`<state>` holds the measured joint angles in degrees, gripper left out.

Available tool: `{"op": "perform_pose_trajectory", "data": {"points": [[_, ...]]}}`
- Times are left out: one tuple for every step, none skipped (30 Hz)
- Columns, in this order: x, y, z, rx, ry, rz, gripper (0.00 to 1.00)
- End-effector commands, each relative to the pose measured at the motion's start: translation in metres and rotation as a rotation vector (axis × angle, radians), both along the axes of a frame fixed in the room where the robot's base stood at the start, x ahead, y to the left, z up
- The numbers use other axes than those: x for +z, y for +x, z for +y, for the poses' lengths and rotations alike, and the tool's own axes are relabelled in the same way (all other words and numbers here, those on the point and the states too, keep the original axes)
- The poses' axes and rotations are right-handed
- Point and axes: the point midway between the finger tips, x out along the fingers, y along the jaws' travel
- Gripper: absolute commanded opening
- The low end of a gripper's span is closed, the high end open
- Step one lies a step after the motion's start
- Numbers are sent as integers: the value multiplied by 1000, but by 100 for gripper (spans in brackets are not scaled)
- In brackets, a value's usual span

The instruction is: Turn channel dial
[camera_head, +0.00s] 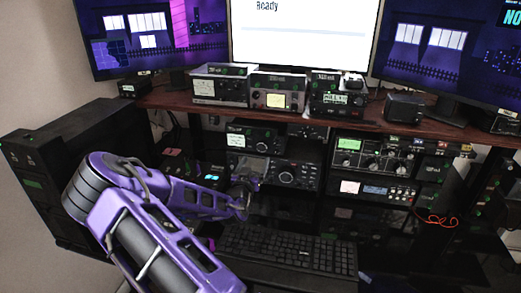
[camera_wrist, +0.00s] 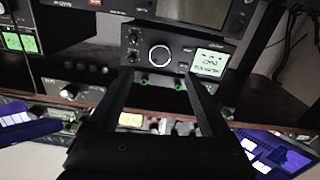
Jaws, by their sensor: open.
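My purple arm reaches in from the lower left in the head view, and its gripper (camera_head: 243,192) is in front of the stacked radios under the shelf. In the wrist view, where the scene appears upside down, the two dark fingers of my gripper (camera_wrist: 157,80) are spread apart with nothing between them. Beyond their tips is a black radio with a large round dial (camera_wrist: 160,55) and a lit screen (camera_wrist: 210,63). The fingers look apart from the dial. No readable label shows which dial is the channel dial.
A wooden shelf (camera_head: 280,115) with several radios and monitors stands above. A keyboard (camera_head: 285,248) lies under my gripper. A black cabinet (camera_head: 70,165) stands at the left.

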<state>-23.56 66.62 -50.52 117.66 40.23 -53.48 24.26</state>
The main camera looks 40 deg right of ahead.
Motion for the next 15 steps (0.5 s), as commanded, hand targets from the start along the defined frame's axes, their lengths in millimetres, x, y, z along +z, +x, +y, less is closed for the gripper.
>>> {"op": "perform_pose_trajectory", "data": {"points": [[0, 7, -10, -1, -1, 0, 82], [1, 12, -15, 0, -2, -1, 82], [0, 17, -22, -1, -1, 0, 82], [1, 21, -27, -1, -3, 0, 82], [1, 26, -31, -1, -2, -1, 82], [1, 30, -37, -2, -2, -1, 82], [0, 34, -41, -1, -1, 0, 82], [0, 37, -44, 0, -1, 0, 82], [0, 41, -49, -1, -1, 1, 82], [0, 44, -52, 0, -1, -1, 82], [0, 46, -54, 0, -1, 0, 82], [0, 49, -58, 0, -1, 0, 82], [0, 50, -60, -1, -1, 1, 82], [0, 52, -61, -1, -1, 1, 82], [0, 54, -63, 0, 0, 0, 82]]}}
